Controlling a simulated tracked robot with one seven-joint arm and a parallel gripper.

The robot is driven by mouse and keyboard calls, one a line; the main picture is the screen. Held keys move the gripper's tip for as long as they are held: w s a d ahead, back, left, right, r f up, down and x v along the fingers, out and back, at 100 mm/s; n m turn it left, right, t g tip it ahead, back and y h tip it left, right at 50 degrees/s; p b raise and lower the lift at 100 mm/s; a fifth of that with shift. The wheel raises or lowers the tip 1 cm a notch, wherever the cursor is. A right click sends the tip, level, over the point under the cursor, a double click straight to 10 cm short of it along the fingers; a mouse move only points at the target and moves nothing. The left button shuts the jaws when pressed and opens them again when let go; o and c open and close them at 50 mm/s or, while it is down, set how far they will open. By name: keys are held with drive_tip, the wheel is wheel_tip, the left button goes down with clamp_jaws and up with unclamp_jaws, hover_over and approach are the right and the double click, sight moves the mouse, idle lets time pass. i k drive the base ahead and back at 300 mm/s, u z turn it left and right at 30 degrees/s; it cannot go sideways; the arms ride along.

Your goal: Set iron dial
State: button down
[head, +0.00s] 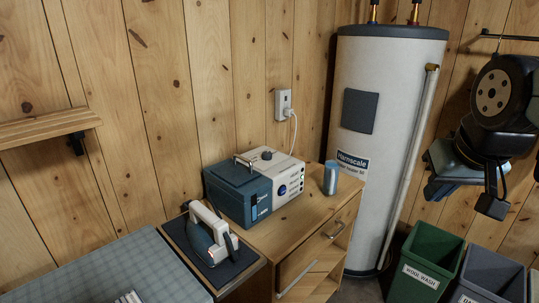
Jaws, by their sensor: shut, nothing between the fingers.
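A white and dark teal iron (212,240) stands on a dark pad at the left end of the wooden cabinet, beside the ironing surface. Its handle is white. I cannot make out a dial on the iron at this size. A blue and white box (255,188) sits behind it, with a round dark dial (281,190) on its white front and a knob (266,155) on top. My gripper (492,207) hangs at the right of the head view, small and dark, shut and empty. It is well away from the iron and the box.
A blue-grey cylinder (331,178) stands on the wooden cabinet (300,228). A tall white water heater (380,130) rises behind it. Green (425,265) and grey (490,275) bins stand at lower right. A plaid ironing surface (140,265) fills the lower left. A wall shelf (45,127) juts out at left.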

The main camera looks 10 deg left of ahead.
sight(266, 156)
drive_tip(key=k, duration=1.3)
drive_tip(key=u, duration=0.55)
drive_tip(key=i, duration=1.55)
drive_tip(key=z, duration=0.55)
